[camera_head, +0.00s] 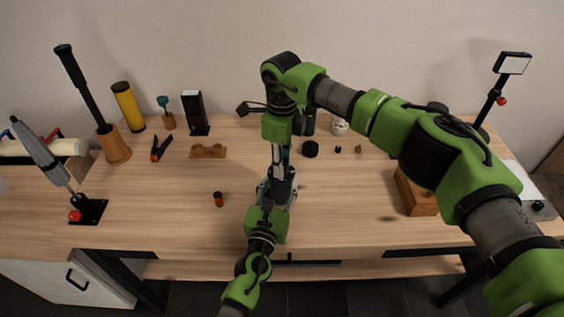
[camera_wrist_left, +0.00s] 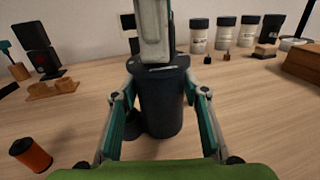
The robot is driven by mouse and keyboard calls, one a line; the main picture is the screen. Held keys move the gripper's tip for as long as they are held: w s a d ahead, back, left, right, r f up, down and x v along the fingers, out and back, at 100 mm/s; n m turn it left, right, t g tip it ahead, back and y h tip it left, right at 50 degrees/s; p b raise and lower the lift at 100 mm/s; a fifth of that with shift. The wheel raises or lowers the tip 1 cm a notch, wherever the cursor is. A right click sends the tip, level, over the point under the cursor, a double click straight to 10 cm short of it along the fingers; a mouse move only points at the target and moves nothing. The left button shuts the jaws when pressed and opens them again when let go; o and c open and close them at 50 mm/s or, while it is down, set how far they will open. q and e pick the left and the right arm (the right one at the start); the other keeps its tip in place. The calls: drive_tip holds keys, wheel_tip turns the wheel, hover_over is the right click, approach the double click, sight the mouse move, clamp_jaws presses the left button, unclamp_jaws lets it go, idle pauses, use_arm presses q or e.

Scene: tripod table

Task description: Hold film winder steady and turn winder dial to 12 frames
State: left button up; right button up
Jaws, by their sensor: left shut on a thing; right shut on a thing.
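The film winder (camera_wrist_left: 155,105), a dark grey cylinder, stands upright on the wooden table in the left wrist view. My left gripper (camera_wrist_left: 160,92) has a finger on each side of it and is shut on it. My right gripper (camera_head: 281,150) points straight down from above in the head view. A pale grey part of it (camera_wrist_left: 153,35) meets the winder's top in the left wrist view. It is shut on the top part, where the dial would be. The dial's markings are not visible. In the head view the grippers mostly hide the winder.
An orange film roll (camera_head: 219,199) stands left of the grippers. A black disc (camera_head: 310,149) and small pieces lie to the right. The front table between is mostly clear.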

drive_tip(key=m, duration=0.5)
use_arm(q)
drive_tip(key=shift+f, duration=0.1)
use_arm(e)
drive_tip(key=shift+m, duration=2.4)
drive_tip(key=o, duration=1.1)
drive_tip(key=shift+r, duration=0.15)
wheel_tip(320, 180, up, 12)
drive_tip(key=shift+f, duration=0.1)
use_arm(q)
drive_tip(key=o, duration=1.4)
